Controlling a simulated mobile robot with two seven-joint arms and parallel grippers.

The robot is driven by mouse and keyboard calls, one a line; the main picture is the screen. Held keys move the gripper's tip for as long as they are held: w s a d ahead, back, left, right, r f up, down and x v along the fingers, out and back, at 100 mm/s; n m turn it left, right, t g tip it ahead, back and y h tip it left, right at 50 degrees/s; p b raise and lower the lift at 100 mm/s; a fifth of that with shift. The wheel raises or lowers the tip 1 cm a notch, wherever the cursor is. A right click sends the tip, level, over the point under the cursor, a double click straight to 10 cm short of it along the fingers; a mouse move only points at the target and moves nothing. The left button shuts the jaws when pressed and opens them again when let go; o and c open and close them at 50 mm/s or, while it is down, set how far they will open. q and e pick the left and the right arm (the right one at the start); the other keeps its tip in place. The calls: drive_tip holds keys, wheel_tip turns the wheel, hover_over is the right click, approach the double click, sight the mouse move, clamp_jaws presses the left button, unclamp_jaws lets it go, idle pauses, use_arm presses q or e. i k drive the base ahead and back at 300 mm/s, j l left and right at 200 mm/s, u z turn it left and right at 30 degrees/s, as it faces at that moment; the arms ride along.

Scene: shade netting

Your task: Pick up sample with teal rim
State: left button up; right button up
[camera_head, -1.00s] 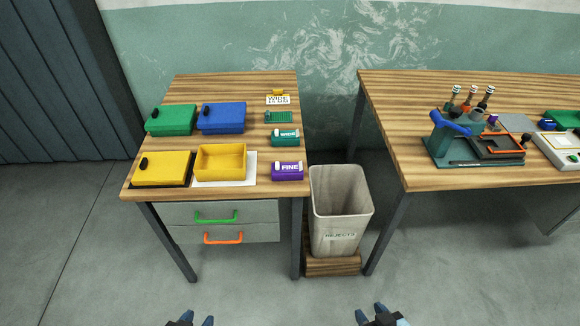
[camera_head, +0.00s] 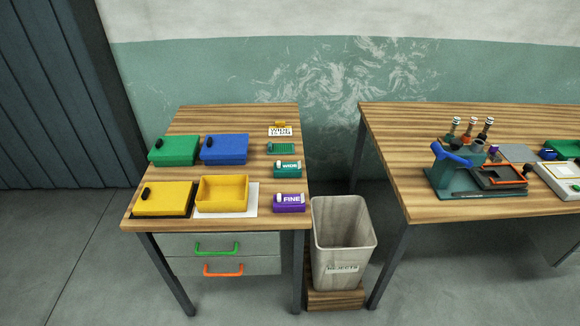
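A small flat teal-green piece (camera_head: 281,147) lies on the left table, between the sign and a teal box; it looks like a mesh sample, but its rim is too small to tell clearly. The teal box labelled WIDE (camera_head: 288,170) is just in front of it. A purple box labelled FINE (camera_head: 289,204) is nearer the front edge. Neither of my grippers is in view.
The left table (camera_head: 200,118) also holds a green box (camera_head: 174,151), a blue box (camera_head: 224,149), a yellow closed box (camera_head: 162,199) and an open yellow tray (camera_head: 222,206). A REJECTS bin (camera_head: 343,270) stands between this table and the right table (camera_head: 400,120), which carries tools.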

sight(273, 149)
drive_tip(key=i+l+u, duration=0.25)
drive_tip(key=i+l, duration=0.55)
